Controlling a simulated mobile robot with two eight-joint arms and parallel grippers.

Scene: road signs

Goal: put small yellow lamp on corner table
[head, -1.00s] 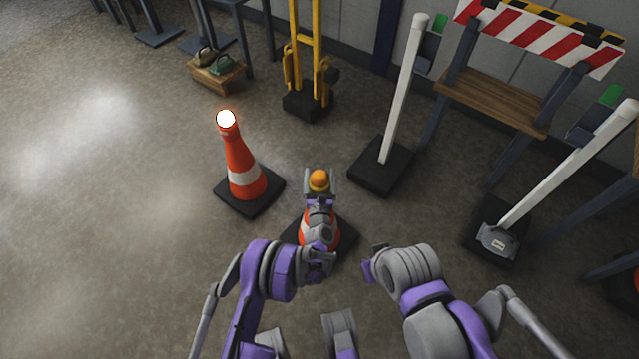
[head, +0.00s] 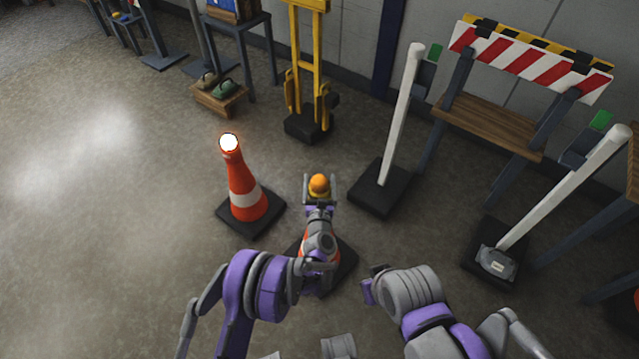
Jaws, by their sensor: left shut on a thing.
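The small yellow lamp (head: 319,184), with an orange-yellow dome, is between the fingers of my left gripper (head: 319,190). The gripper is shut on it and holds it up in front of me, above a traffic cone that the arm mostly hides. My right gripper (head: 371,284) is low in the middle, apart from the lamp; its fingers are too unclear to judge. I cannot tell which is the corner table.
An orange cone (head: 243,190) with a glowing white lamp on top stands left of the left gripper. A yellow hand truck (head: 306,75) is behind. White posts (head: 400,115) on black bases stand to the right. The floor at the left is clear.

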